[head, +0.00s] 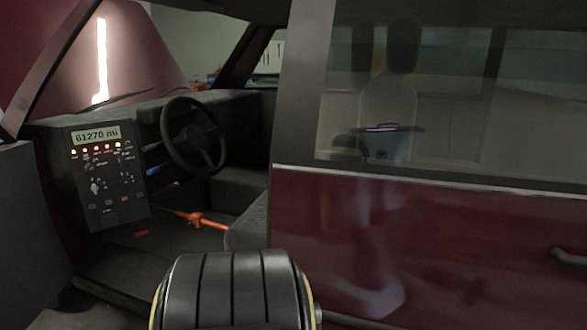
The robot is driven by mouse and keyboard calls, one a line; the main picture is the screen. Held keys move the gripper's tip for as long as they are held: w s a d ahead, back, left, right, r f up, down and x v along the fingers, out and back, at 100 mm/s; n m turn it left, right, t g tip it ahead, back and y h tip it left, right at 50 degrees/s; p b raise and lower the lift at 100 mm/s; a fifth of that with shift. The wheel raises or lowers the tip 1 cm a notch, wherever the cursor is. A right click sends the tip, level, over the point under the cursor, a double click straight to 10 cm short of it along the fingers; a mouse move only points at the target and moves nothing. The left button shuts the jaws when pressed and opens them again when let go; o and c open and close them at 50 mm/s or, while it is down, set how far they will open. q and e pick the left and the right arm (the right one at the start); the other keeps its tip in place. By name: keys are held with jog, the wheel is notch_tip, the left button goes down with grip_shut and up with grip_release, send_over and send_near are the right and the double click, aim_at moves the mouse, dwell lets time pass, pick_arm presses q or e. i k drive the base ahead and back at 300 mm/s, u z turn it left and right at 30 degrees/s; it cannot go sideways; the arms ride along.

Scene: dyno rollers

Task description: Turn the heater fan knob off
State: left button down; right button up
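A dark control panel (103,178) faces me inside the vehicle at the left. It has a lit "61270 mi" display (96,135) at the top and a row of red and yellow lights below it. A pale knob (95,186) stands out at the panel's lower left, with smaller controls and markings around it. The labels are too small to read, so I cannot tell which control is the heater fan knob or how it is set. Neither of my grippers is in view.
A steering wheel (193,136) is right of the panel. An orange-red lever (201,219) lies low in the cab opening. A red door (430,245) with a window fills the right. A black ribbed rounded object (232,290) sits at bottom centre, before the opening.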

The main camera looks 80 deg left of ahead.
aim_at(124, 182)
jog(key=u, duration=4.3)
jog(key=i, duration=1)
